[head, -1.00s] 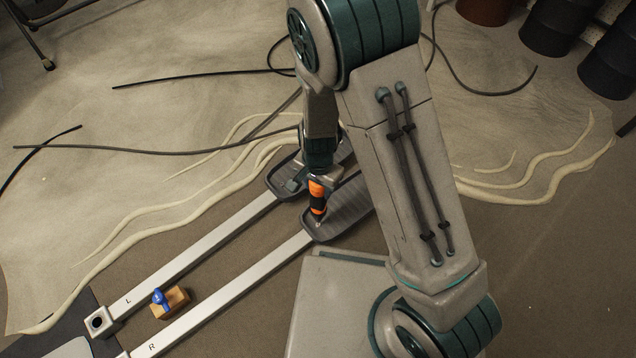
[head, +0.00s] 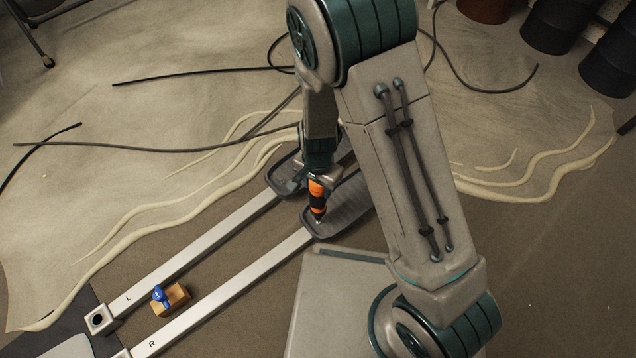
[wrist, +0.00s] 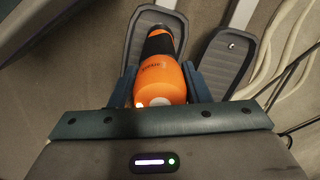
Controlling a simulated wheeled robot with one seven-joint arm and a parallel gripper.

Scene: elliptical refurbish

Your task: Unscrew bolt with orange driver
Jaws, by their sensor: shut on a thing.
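An orange and black driver (head: 317,194) stands nearly upright in my gripper (head: 318,180), its tip at the front end of the R pedal (head: 345,205). In the wrist view my gripper (wrist: 158,88) is shut around the orange handle of the driver (wrist: 160,77), and its black end points down at a grey ribbed pedal. The other pedal, on the L bar (head: 285,178), shows a small bright bolt head (wrist: 231,45) in the wrist view. The driver hides whatever is under its tip.
Two pale bars marked L (head: 190,255) and R (head: 225,290) run to the lower left. A wooden block (head: 178,298) with a blue item (head: 160,295) sits between them. Black cables (head: 150,150) lie on the floor cloth. Dark buckets (head: 550,25) stand at the upper right.

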